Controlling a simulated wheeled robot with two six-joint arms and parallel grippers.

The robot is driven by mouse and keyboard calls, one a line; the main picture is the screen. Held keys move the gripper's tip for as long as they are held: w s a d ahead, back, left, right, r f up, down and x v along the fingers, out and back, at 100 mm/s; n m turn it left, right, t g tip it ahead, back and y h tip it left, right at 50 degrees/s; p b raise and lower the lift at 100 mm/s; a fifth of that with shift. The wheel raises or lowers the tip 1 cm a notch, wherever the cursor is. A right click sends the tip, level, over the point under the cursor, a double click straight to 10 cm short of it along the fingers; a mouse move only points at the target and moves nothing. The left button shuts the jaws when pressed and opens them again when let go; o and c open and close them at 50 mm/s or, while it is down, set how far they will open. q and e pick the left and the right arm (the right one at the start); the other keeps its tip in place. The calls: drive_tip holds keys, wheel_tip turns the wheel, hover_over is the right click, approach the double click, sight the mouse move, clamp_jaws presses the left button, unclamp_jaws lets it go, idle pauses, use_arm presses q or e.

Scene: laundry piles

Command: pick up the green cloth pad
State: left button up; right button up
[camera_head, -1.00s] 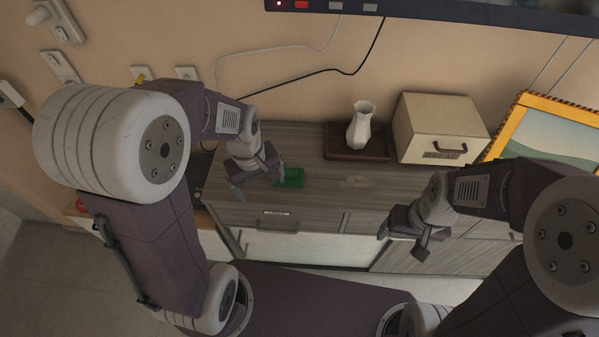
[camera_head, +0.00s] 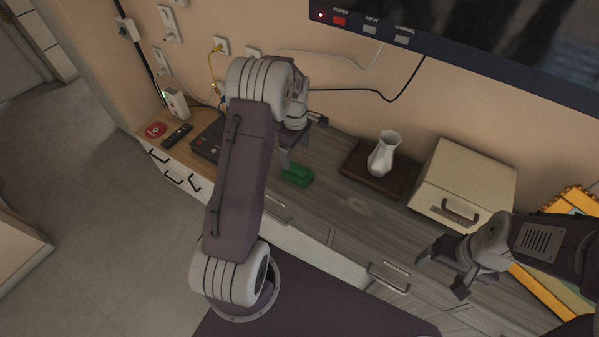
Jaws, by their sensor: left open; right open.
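The green cloth pad (camera_head: 297,175) lies on the grey wood-grain cabinet top, small and dark green. My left gripper (camera_head: 301,141) is open just behind and above the pad. One finger's tip comes down close to the pad's back edge; I cannot tell whether it touches. Nothing shows between its fingers. My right gripper (camera_head: 443,270) is open and empty at the lower right, over the cabinet's front, well away from the pad.
A white vase (camera_head: 384,154) stands on a dark tray (camera_head: 352,174) right of the pad. Farther right are a cream box (camera_head: 468,176) and a yellow-framed picture (camera_head: 558,302). A dark device (camera_head: 207,141), a remote (camera_head: 178,136) and a red disc (camera_head: 155,130) lie at left.

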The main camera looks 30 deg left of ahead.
sight(298, 167)
use_arm(q)
drive_tip(key=shift+f, duration=0.35)
drive_tip(key=f, duration=0.1)
drive_tip(key=d+f, duration=0.1)
drive_tip(key=f, duration=0.1)
drive_tip(key=shift+w, duration=0.1)
drive_tip(key=shift+s+f+p, duration=0.15)
drive_tip(key=shift+f+p, duration=0.1)
drive_tip(key=shift+f, duration=1.1)
drive_tip(key=shift+s+f+p, duration=0.1)
drive_tip(key=shift+f+p, duration=0.15)
drive_tip(key=shift+f, duration=1.05)
drive_tip(key=c, duration=1.5)
drive_tip(key=shift+o, duration=0.2)
drive_tip(key=shift+r, duration=0.15)
drive_tip(key=r, duration=0.4)
drive_tip(key=shift+s+d+r+b, duration=0.2)
drive_tip(key=shift+d+b, duration=0.05)
drive_tip(key=shift+b, duration=0.05)
drive_tip(key=s+d+r, duration=0.6)
drive_tip(key=d, duration=0.3)
drive_tip(key=shift+s+r+b, duration=0.25)
drive_tip(key=shift+b, duration=0.15)
